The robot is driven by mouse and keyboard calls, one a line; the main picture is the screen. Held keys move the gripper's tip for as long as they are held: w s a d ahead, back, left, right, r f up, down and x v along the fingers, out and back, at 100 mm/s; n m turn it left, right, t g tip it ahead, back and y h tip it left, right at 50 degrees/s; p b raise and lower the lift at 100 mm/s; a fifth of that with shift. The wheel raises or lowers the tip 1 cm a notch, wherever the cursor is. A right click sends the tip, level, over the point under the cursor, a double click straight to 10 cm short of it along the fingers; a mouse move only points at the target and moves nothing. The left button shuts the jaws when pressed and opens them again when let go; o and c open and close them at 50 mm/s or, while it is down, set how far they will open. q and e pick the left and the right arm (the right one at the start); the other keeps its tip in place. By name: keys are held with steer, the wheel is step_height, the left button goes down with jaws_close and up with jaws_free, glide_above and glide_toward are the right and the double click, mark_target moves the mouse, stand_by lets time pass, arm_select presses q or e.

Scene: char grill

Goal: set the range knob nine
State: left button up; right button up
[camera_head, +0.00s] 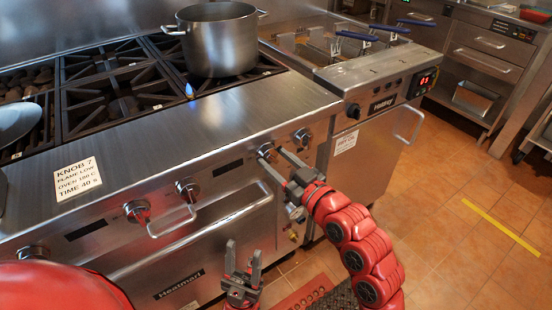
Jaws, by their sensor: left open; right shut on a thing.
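The range front carries a row of round steel knobs. My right gripper (275,155) reaches up to the panel, with its fingertips at one range knob (265,150) right of the middle, and it is shut on that knob. Another knob (302,136) sits just to its right. Further left are a knob (188,190), a knob with red on it (137,211) and a knob (33,252) at the far left. Knob numbers are too small to read. My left gripper (243,248) is open and empty, low in front of the oven door.
A card (78,178) on the range top reads knob 7, flame low, oven 180 C, time 40. A steel pot (218,45) stands on the back burner by a small blue flame. Oven handles (222,220) jut out. A fryer (375,85) stands right; floor there is clear.

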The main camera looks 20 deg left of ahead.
steer(key=m+p, duration=0.1)
steer(key=m, duration=0.3)
steer(key=shift+m+p, duration=0.75)
steer(key=shift+m, duration=0.95)
steer(key=shift+f, duration=0.1)
steer(key=o, duration=1.4)
steer(key=shift+c, duration=0.2)
steer(key=p+v, duration=0.2)
steer(key=v, duration=1.5)
steer(key=shift+s+f, duration=0.2)
steer(key=shift+f, duration=0.15)
